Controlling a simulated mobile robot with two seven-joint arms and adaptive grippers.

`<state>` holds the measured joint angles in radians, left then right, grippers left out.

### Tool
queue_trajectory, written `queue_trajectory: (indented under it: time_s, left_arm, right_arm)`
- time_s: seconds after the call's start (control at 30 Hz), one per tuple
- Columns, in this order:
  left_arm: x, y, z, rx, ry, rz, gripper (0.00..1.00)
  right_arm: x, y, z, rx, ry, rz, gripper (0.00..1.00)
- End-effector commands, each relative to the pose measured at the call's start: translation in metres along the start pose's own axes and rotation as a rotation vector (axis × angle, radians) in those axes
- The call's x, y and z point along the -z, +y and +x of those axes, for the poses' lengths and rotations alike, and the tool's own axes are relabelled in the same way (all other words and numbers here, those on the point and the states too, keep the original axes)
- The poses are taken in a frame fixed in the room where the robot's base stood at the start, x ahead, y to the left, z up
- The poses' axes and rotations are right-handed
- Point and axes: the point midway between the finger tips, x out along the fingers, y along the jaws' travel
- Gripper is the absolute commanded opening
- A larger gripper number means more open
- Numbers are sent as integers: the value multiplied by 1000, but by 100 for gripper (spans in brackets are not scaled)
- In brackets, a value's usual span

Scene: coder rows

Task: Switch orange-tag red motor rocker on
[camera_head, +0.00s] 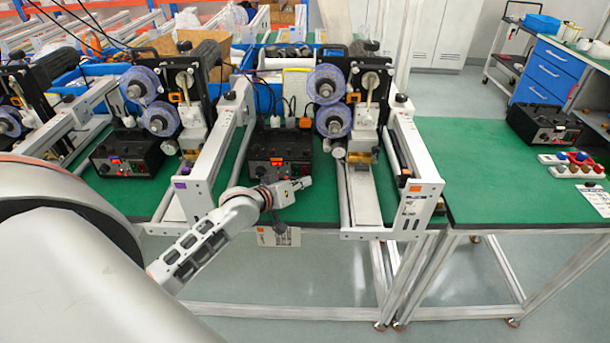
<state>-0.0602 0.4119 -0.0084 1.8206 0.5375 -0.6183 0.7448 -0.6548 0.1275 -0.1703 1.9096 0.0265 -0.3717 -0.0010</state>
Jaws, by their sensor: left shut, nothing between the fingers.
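The orange tag (416,187) is on the front end of the right-hand coder frame. A black control box (292,150) stands on the green table inside that frame. A small red rocker (277,161) shows on the box's front face; whether it is on or off is too small to tell. My left gripper (307,182) is shut and empty. It appears just in front of the box's lower front, below and right of the red rocker. I cannot tell whether it touches the box. My right gripper is not in view.
A purple tag (181,185) marks the neighbouring frame, with its own control box (127,154). Frame rails flank the box on both sides. Another black box (543,126) and coloured buttons (577,163) are on the right table (490,175), which is otherwise mostly clear.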

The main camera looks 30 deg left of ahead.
Motion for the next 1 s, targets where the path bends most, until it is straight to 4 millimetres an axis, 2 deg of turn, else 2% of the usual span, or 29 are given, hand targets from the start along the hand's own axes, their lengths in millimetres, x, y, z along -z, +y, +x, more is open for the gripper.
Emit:
queue_trajectory:
  time_s: [0.73, 1.0]
  left_arm:
    - [0, 0, 0, 0, 0, 0, 0]
    - [3, -3, 6, 0, -1, -1, 0]
  right_arm:
    - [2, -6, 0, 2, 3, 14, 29]
    - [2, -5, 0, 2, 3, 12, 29]
